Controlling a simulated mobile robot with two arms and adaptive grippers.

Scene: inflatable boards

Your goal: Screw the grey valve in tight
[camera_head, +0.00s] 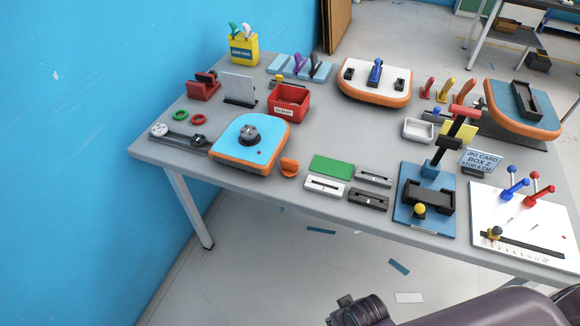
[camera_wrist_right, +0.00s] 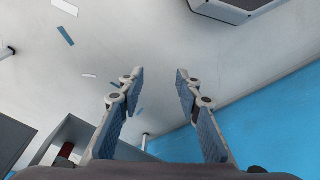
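The grey valve (camera_head: 249,134) is a dark grey round knob. It sits upright on the blue top of a small board with an orange edge (camera_head: 222,163), left of the table's middle in the head view. How deep it is seated I cannot tell. My right gripper (camera_wrist_right: 159,76) is open and empty in the right wrist view. Floor and blue wall show beyond its fingers, and it is away from the valve. My left gripper is not in view.
The grey table (camera_head: 148,151) is crowded. Near the valve are a wrench-like tool (camera_head: 180,138), a red box (camera_head: 289,102), an orange piece (camera_head: 289,167) and a green plate (camera_head: 332,166). A blue stand (camera_head: 412,228) rises further right. The blue wall (camera_head: 80,150) is at left.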

